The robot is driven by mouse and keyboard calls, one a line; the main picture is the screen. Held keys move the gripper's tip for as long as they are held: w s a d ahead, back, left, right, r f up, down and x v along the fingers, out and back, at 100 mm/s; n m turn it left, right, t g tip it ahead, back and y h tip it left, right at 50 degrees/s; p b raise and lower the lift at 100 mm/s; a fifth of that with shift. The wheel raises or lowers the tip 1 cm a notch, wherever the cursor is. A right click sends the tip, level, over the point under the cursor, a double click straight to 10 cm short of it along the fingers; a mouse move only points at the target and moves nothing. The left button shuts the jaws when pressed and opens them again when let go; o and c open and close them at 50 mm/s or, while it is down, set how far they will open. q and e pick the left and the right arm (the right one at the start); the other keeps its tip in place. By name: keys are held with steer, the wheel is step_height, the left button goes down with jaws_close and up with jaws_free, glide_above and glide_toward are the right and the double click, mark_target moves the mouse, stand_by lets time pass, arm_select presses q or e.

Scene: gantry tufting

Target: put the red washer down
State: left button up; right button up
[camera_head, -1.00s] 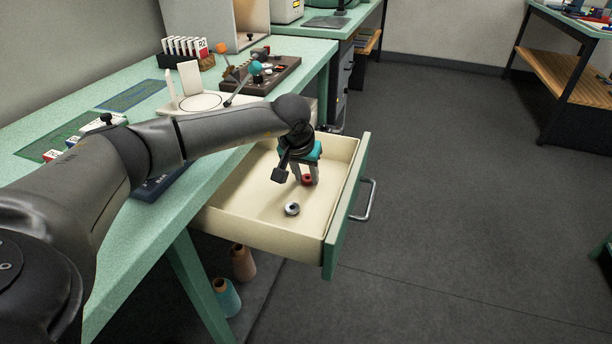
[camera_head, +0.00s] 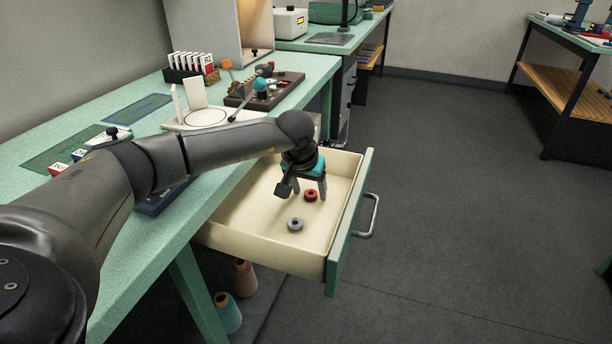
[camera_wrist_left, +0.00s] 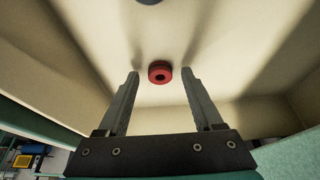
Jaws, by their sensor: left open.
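The red washer (camera_head: 310,196) lies flat on the cream floor of the open drawer (camera_head: 255,225). In the left wrist view the red washer (camera_wrist_left: 160,78) shows just beyond and between the fingertips, with a clear gap on each side. My left gripper (camera_head: 308,190) is over the drawer, pointing down, open and empty, with its fingers close above the washer. In the wrist view my left gripper (camera_wrist_left: 160,74) has its two grey fingers spread apart. My right gripper is not in view.
A grey washer (camera_head: 295,224) lies on the drawer floor nearer the viewer, apart from the red one. The drawer has raised walls and a green front with a metal handle (camera_head: 371,215). The green bench (camera_head: 215,187) is to the left. Thread cones (camera_head: 228,312) stand below.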

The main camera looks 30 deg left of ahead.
arm_select(q)
steer(key=p+v, duration=0.4)
steer(key=v, duration=0.8)
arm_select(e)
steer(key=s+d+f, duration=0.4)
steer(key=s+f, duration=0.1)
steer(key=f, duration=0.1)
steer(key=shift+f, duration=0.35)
arm_select(q)
steer(key=shift+f, duration=0.1)
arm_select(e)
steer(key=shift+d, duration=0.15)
